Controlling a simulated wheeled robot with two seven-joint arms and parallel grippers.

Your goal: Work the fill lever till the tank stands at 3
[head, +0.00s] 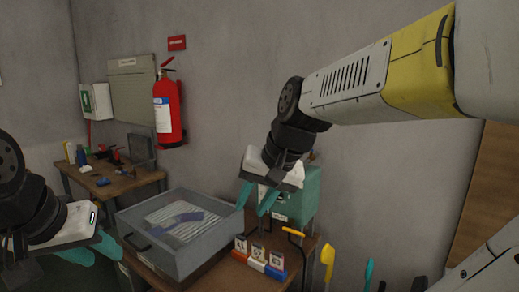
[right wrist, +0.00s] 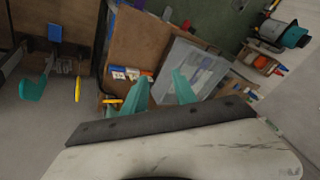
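A green box-shaped unit (head: 303,195), which looks like the tank, stands at the back of the near table. My right gripper hides its left part, and I cannot read a level on it. A small orange-tipped handle (head: 293,232), possibly the fill lever, shows in front of it, and an orange bar (right wrist: 110,101) shows in the right wrist view. My right gripper (head: 257,197) is open and empty in front of the unit; its separated teal fingers (right wrist: 160,88) show in the wrist view. My left gripper (head: 98,249) is at the lower left, fingers apart and empty.
A grey clear-topped bin (head: 168,264) with a blue item inside is on the near table. Number blocks (head: 258,262) stand right of it. A yellow tool (head: 327,256) and a teal tool (head: 369,272) are further right. A fire extinguisher (head: 168,108) hangs on the wall above a back workbench (head: 128,185).

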